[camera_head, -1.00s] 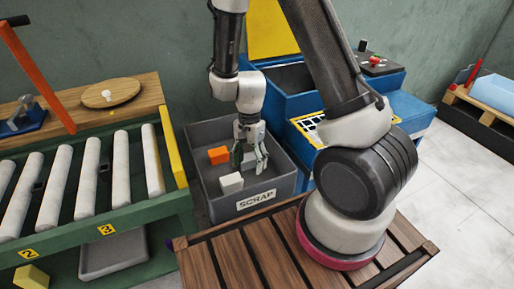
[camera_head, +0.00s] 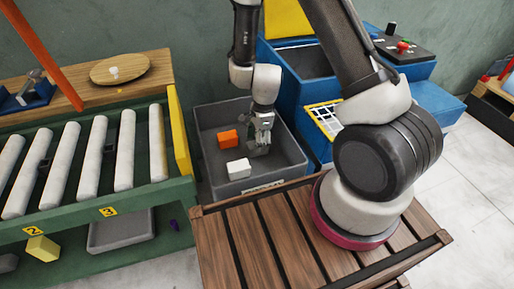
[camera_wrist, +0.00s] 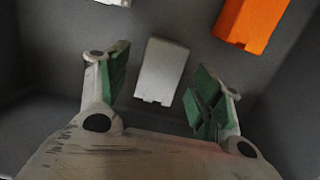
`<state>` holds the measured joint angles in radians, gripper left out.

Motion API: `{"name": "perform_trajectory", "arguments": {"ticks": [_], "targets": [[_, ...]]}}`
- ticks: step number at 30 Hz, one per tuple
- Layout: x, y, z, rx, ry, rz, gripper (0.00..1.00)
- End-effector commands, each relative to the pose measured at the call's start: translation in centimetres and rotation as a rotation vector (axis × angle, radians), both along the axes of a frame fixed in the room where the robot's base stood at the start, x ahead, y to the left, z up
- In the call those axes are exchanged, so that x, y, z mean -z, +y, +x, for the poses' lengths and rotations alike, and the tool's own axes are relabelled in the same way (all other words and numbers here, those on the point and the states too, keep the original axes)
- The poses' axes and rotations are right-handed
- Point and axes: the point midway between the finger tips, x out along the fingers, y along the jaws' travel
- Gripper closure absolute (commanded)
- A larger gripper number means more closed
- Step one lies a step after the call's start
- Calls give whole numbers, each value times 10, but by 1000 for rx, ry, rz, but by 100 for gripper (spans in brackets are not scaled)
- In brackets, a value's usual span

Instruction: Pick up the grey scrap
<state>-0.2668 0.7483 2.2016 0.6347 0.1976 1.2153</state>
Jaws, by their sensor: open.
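The grey scrap (camera_wrist: 162,72) is a pale grey block on the bin floor. In the wrist view it lies between and beyond my two green-padded fingertips, with gaps on both sides. My gripper (camera_wrist: 163,85) is open and empty. In the head view my gripper (camera_head: 260,148) points down inside the dark grey scrap bin (camera_head: 289,150) and hides most or all of the grey scrap. An orange block (camera_head: 228,137) and a white block (camera_head: 238,168) lie left of the gripper. In the wrist view the orange block (camera_wrist: 250,22) is upper right and the white block (camera_wrist: 115,2) is at the top edge.
The bin walls surround the gripper closely. A roller conveyor (camera_head: 85,165) with a yellow end plate (camera_head: 179,130) stands left of the bin. A blue machine (camera_head: 420,75) stands behind and right. A grey tray (camera_head: 120,235) and a yellow block (camera_head: 42,248) sit under the conveyor.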

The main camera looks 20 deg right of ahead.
Motion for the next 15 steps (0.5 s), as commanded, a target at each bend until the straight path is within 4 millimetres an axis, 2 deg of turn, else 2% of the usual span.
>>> {"name": "perform_trajectory", "arguments": {"ticks": [3, 6, 13, 15], "targets": [[19, 1, 0, 1, 2, -1, 35], [27, 2, 0, 1, 1, 0, 35], [28, 2, 0, -2, 0, 0, 35], [28, 2, 0, -2, 0, 0, 46]]}}
